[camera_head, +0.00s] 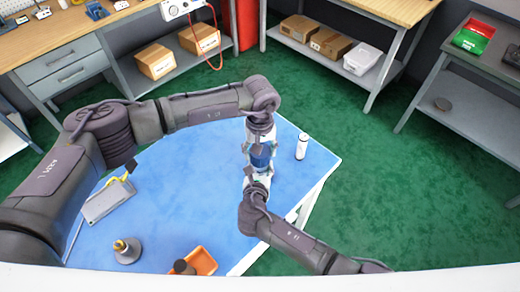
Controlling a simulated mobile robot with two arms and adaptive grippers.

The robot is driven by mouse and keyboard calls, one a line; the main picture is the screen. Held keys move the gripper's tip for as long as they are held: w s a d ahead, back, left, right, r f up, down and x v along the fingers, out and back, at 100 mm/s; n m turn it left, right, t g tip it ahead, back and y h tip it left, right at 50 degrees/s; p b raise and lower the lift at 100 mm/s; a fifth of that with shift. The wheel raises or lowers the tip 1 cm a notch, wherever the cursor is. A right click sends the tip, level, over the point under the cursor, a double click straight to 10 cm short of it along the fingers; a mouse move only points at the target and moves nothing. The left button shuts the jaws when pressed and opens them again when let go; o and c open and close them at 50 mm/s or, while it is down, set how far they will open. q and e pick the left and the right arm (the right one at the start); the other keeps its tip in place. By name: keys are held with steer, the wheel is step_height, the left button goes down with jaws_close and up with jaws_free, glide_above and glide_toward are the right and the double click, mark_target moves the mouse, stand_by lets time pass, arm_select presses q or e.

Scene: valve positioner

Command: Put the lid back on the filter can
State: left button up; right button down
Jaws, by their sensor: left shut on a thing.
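A blue rounded thing (260,157), seemingly the filter can, is between my two grippers above the blue table top. My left gripper (259,143) comes down from above in the picture and is shut on it. My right gripper (256,172) is just below it in the picture, close to its lower side. Its fingers are small and partly covered, so I cannot tell whether it is open or touching. I cannot make out the lid as a separate part; the grippers hide much of the blue thing.
A white bottle (302,146) stands near the blue table's (190,185) right edge. A grey box with a yellow part (106,204), a grey conical thing (127,251) and an orange bin (205,261) are on the table's left and front. The table's middle is clear.

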arm_select(q)
steer(key=m, duration=1.2)
steer(key=o, duration=1)
steer(key=shift+r, duration=2.25)
